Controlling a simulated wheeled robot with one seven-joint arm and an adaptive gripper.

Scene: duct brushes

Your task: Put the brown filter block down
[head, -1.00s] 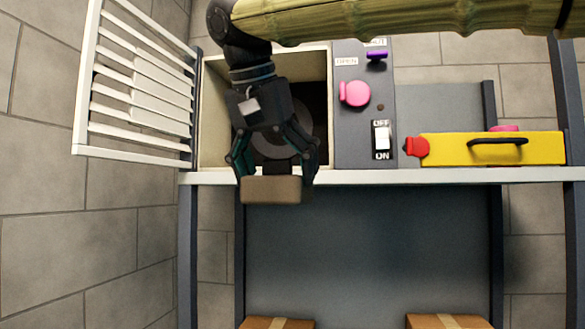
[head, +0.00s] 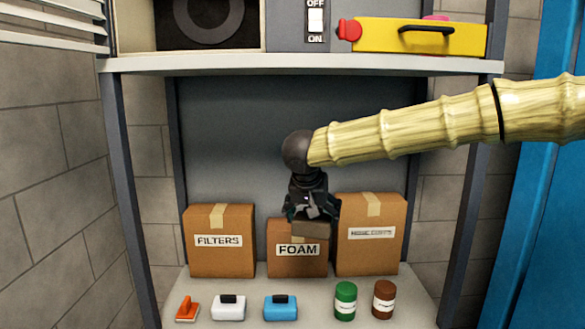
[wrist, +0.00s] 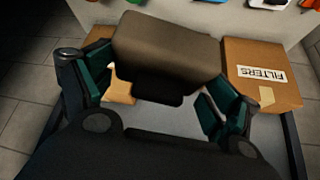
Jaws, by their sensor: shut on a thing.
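The brown filter block (head: 312,229) is held in my gripper (head: 311,214), in front of the upper part of the FOAM box in the head view. In the wrist view the block (wrist: 165,48) fills the top middle, with a dark tab below it. The green-lined fingers of my gripper (wrist: 160,92) stand on both sides of that tab. The block appears to be in the air, but its height above the shelf is hard to tell.
The lower shelf (head: 255,272) bears cardboard boxes marked FILTERS (head: 218,258), FOAM (head: 297,265) and a third (head: 370,258). Along its front lie an orange tool (head: 187,309), white (head: 229,307) and blue (head: 280,307) items, and green (head: 345,301) and brown (head: 383,299) jars. The upper shelf (head: 300,65) is overhead.

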